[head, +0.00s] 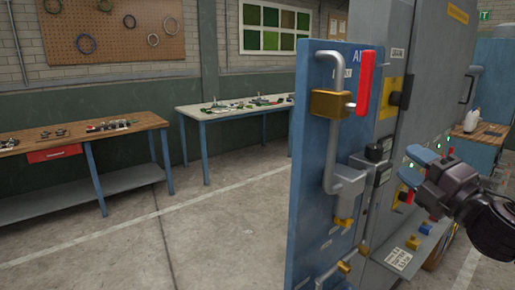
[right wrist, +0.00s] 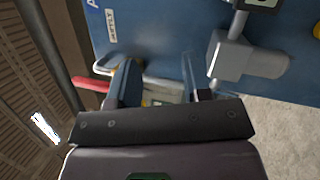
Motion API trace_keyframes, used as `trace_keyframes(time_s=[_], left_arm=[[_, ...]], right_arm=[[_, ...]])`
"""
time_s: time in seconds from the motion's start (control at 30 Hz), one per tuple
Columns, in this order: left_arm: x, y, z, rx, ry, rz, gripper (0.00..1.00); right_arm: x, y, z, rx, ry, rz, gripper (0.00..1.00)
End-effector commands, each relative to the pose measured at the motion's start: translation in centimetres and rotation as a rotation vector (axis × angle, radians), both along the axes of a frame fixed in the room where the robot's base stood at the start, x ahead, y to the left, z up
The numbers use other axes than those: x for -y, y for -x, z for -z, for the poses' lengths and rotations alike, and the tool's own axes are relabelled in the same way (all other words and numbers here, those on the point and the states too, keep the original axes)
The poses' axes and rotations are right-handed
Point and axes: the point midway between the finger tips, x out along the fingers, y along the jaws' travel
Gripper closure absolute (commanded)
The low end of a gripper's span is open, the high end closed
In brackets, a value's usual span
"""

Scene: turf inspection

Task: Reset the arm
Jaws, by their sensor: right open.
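My right gripper (head: 417,167) is at the right of the head view, in front of the grey cabinet and to the right of the blue panel (head: 308,150). Its two fingers are apart. In the right wrist view the open fingers (right wrist: 160,78) point toward the blue panel (right wrist: 165,30). A pale part with some yellow shows behind the gap between them; I see nothing clearly held. My left gripper is in neither view.
The panel carries a grey pipe (head: 329,160), a brass valve body (head: 331,104) and an upright red handle (head: 365,83). A grey cabinet (head: 432,60) stands close behind. A wooden bench (head: 80,135) and a pale table (head: 205,112) stand left, with open floor before them.

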Motion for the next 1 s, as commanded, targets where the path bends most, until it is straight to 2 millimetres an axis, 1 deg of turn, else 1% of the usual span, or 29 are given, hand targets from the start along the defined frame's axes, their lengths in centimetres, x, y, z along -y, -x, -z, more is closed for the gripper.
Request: trace_keyframes(time_s=[0.03,0.13,0.23,0.27,0.3,0.37,0.4,0.47,0.5,0.57,0.6,0.67,0.7,0.77,0.8,0.87,0.9,1.0], left_arm=[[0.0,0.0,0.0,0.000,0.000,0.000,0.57],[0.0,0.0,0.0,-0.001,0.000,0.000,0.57],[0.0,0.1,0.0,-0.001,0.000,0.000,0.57],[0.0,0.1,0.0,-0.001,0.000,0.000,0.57],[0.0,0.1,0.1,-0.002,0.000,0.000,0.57],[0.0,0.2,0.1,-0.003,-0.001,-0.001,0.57],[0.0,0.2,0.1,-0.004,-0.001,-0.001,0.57],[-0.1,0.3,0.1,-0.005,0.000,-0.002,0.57],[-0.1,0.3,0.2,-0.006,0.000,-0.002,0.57],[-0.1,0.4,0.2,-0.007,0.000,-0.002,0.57],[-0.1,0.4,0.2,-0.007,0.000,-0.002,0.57],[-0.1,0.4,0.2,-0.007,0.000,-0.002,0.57],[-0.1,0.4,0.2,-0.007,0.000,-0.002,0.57],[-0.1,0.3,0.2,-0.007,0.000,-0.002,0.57],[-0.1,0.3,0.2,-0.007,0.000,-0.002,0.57],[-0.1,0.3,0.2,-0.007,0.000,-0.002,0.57],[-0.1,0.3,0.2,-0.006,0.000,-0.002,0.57],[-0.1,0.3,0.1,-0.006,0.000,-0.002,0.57]], right_arm=[[0.5,-0.4,2.8,-0.077,-0.101,0.003,0.55],[1.3,-0.8,7.6,-0.206,-0.287,0.010,0.55],[1.9,-0.5,12.6,-0.328,-0.464,0.029,0.55],[2.1,-0.4,14.1,-0.362,-0.516,0.037,0.55],[2.2,0.0,16.2,-0.407,-0.584,0.049,0.55],[2.4,0.6,19.3,-0.469,-0.683,0.070,0.55],[2.4,1.2,21.3,-0.511,-0.749,0.085,0.55],[2.4,2.2,24.4,-0.568,-0.841,0.112,0.55],[2.4,3.0,26.4,-0.605,-0.904,0.132,0.55],[2.2,4.3,29.4,-0.655,-0.990,0.164,0.55],[2.0,5.3,31.3,-0.687,-1.046,0.188,0.55],[1.8,7.0,34.2,-0.732,-1.125,0.227,0.55],[1.5,8.2,36.0,-0.759,-1.174,0.255,0.55],[1.0,10.2,38.6,-0.798,-1.245,0.299,0.55],[0.7,11.6,40.3,-0.823,-1.291,0.331,0.55],[0.1,13.8,42.6,-0.854,-1.356,0.378,0.55],[-0.3,15.2,43.9,-0.873,-1.393,0.409,0.55],[-1.2,18.6,46.4,-0.906,-1.472,0.482,0.55]])
